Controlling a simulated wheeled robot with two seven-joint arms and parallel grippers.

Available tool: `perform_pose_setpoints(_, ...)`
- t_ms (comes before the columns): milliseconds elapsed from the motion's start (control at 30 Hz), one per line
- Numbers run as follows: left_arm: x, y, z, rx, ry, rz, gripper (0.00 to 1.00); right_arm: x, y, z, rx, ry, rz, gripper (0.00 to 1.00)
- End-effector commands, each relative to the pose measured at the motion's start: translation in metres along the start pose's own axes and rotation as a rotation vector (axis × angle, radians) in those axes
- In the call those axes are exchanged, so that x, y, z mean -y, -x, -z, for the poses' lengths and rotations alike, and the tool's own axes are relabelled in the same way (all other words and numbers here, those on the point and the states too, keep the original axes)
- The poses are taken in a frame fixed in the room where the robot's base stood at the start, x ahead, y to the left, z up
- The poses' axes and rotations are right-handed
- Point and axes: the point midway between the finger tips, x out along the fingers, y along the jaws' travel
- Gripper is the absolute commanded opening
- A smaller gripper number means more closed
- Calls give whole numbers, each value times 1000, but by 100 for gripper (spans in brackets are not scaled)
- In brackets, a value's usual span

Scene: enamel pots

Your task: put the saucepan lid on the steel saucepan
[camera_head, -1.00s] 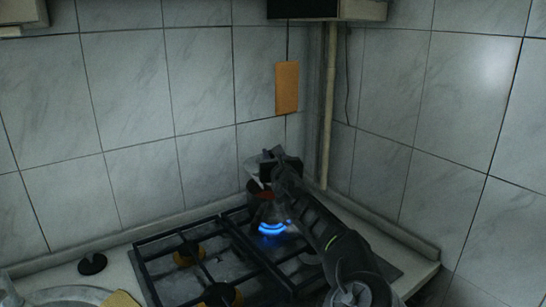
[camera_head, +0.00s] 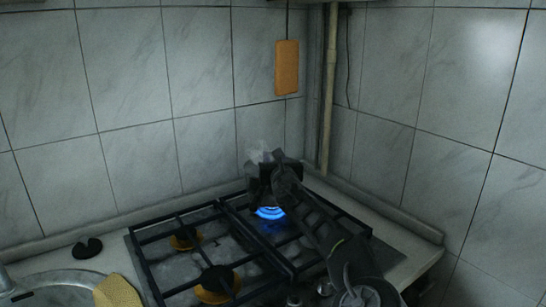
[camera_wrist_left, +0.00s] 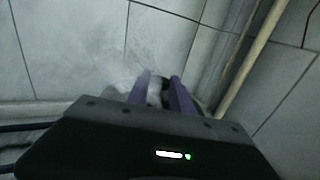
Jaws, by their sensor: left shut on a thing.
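My left gripper (camera_head: 272,172) is over the back right burner of the hob. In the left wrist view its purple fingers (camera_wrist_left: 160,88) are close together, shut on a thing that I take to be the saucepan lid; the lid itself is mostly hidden. The steel saucepan is mostly hidden behind my gripper and cannot be made out clearly; a blue flame (camera_head: 270,212) burns just below there. I cannot tell whether the lid touches the saucepan. A whitish haze (camera_head: 260,152) shows just behind the gripper. My right gripper is not in view.
The black hob grates (camera_head: 180,238) hold other burners with yellowish caps (camera_head: 216,284). Tiled walls meet in the corner close behind the gripper, with a vertical pipe (camera_head: 328,100). A sink (camera_head: 60,285), a yellow sponge-like thing (camera_head: 117,292) and a small black object (camera_head: 88,248) are at left.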

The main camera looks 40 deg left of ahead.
Motion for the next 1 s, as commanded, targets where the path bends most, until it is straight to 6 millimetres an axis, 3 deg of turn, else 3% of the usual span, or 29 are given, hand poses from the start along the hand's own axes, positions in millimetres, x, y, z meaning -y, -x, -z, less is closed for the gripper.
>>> perform_pose_setpoints(433, 0, 0, 6, -4, -4, -2, 0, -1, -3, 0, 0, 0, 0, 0)
perform_pose_setpoints(467, 0, 0, 7, -4, -4, -2, 29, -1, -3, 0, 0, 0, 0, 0)
perform_pose_setpoints(500, -1, 0, 7, -4, -4, -2, 32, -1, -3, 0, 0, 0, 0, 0)
perform_pose_setpoints(767, 0, 0, 5, -1, -2, -1, 53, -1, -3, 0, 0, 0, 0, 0)
perform_pose_setpoints(1000, 0, 0, 5, -2, -1, -1, 53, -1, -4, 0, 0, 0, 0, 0)
